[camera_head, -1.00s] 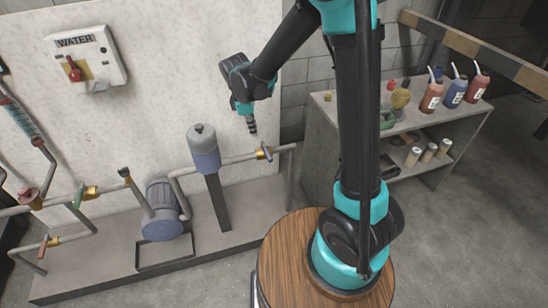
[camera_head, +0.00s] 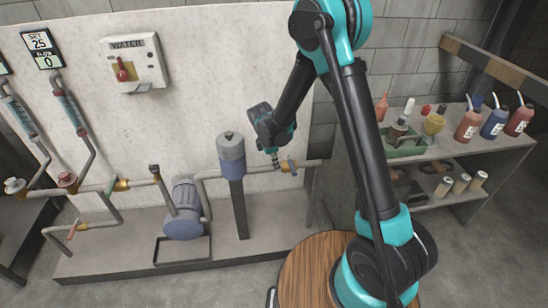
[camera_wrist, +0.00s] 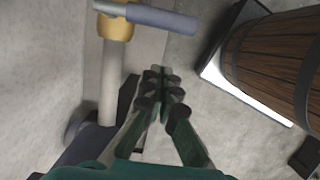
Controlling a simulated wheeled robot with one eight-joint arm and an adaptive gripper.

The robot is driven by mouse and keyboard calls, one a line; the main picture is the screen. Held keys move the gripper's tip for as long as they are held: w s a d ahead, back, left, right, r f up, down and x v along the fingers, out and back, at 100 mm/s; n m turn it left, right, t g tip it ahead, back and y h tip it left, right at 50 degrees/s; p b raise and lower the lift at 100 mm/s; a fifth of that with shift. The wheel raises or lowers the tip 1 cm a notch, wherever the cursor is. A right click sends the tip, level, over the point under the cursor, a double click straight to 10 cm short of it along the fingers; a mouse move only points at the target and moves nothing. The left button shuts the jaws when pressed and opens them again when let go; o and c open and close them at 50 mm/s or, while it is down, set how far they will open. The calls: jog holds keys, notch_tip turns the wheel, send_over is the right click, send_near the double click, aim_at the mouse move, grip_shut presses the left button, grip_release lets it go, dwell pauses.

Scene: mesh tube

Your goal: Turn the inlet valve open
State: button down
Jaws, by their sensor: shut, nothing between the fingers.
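A brass valve with a blue lever (camera_head: 292,166) sits on the horizontal pipe right of the grey-blue tank. No label shows that it is the inlet valve. In the wrist view its brass body (camera_wrist: 114,27) is at the top, and its blue lever (camera_wrist: 162,19) points right, across the pipe's line. My gripper (camera_head: 276,165) is close to this valve, just left of its lever in the head view. In the wrist view the fingertips (camera_wrist: 160,72) are together, empty, and apart from the lever. Other valves with green (camera_head: 111,187) and red (camera_head: 71,231) levers are on the left pipes.
A blue pump (camera_head: 183,212) and an upright tank (camera_head: 231,155) stand left of my gripper. A white panel wall is behind the pipes. A shelf with bottles (camera_head: 468,124) is at the right. A wooden barrel (camera_wrist: 270,55) shows right in the wrist view.

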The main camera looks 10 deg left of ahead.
aim_at(292, 166)
jog(key=shift+w+d+f, duration=0.15)
jog(key=shift+w+d, duration=0.15)
jog(key=shift+d, duration=0.6)
jog(key=shift+w+d+f, duration=0.1)
jog(key=shift+w+d, duration=0.15)
jog(key=shift+d, duration=0.65)
jog(key=shift+d, duration=0.15)
